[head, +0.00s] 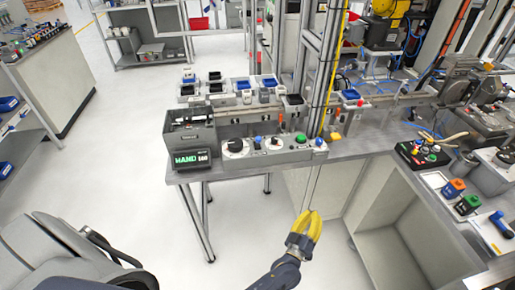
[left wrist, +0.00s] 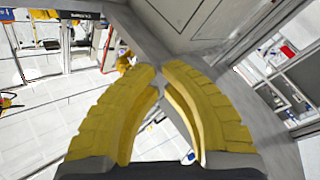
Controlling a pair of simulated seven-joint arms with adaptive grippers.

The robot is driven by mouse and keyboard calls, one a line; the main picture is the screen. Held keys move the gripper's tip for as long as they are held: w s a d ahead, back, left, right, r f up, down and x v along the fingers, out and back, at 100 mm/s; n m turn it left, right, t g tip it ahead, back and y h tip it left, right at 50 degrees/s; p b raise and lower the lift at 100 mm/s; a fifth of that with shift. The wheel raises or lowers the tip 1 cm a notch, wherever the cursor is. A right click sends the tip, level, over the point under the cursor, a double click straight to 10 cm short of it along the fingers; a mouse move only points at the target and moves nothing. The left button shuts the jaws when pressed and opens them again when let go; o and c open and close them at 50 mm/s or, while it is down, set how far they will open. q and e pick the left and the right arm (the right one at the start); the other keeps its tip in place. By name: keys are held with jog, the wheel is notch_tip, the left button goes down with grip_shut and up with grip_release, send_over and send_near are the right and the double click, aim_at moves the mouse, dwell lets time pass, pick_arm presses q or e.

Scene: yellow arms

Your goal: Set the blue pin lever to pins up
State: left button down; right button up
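A small blue-topped lever (head: 258,140) stands on the grey control panel (head: 268,156) at the front of the workbench, between a black knob and a white dial. Another blue part (head: 319,142) sits at the panel's right end. I cannot tell from this distance which is the pin lever, or its setting. My left gripper (head: 309,216) is in front of and below the panel, apart from it. Its yellow fingers (left wrist: 159,77) have their tips nearly together, with nothing seen between them. My right gripper is not in view.
A black box with a green-lit display (head: 192,158) stands left of the panel. A green button (head: 300,138) is on the panel's right part. An upright metal post (head: 328,70) rises behind it. An open grey cabinet (head: 395,250) lies right of my gripper. Open floor lies left.

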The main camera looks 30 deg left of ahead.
aim_at(258, 141)
pick_arm(q)
notch_tip(258, 141, up, 9)
jog(key=a+n+t+y, duration=0.2)
jog(key=n+y, duration=0.2)
jog(key=n, duration=0.1)
jog(key=s+a+r+n+g+y, duration=0.3)
jog(key=a+n+y, duration=0.3)
jog(key=n+y, duration=0.2)
jog(key=s+a+r+n+g+y, duration=0.3)
jog(key=a+r+n+g+y, duration=0.2)
jog(key=n+y, duration=0.3)
jog(key=a+n, duration=0.1)
jog(key=n, duration=0.2)
jog(key=shift+r, duration=0.3)
jog(key=x, duration=1.4)
jog(key=shift+r, duration=0.25)
jog(key=shift+s, duration=0.1)
